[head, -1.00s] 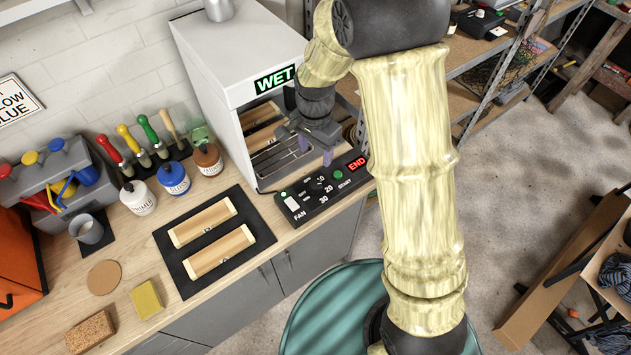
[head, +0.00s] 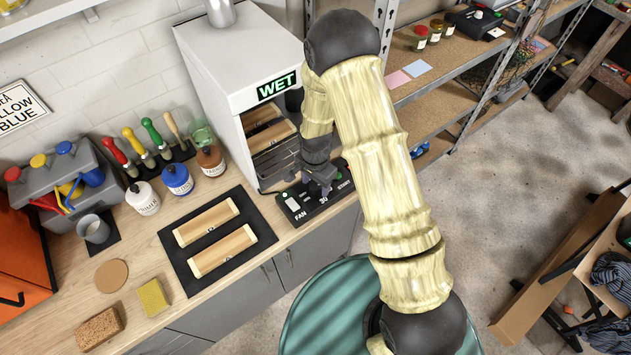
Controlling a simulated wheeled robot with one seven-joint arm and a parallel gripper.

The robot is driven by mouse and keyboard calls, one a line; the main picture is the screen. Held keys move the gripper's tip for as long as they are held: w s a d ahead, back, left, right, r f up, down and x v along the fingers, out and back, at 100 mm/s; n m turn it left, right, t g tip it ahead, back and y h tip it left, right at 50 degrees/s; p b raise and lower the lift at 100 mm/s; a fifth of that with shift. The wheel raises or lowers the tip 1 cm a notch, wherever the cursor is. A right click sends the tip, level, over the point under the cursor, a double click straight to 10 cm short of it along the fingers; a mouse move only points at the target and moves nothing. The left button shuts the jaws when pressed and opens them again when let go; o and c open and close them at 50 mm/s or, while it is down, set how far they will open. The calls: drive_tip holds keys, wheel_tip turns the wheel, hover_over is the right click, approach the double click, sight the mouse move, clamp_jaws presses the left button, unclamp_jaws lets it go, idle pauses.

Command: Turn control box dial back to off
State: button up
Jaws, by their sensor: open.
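The control box (head: 297,206) is a black panel on the counter's front right, below the white drying cabinet (head: 215,75). My gripper (head: 325,193) points down over the middle of the box, jaws open. The dial is hidden behind my gripper, so its setting and any contact cannot be seen. Two wooden pieces (head: 268,137) lie on the rack inside.
Two wooden pieces lie on a black mat (head: 185,262) left of the box. Bottles (head: 177,180) and coloured-handled tools (head: 150,140) stand behind it. A sponge (head: 153,297) and a round coaster (head: 111,275) lie further left. Shelves (head: 440,75) stand at the right.

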drive_tip(key=shift+f, duration=0.3)
drive_tip(key=c, duration=1)
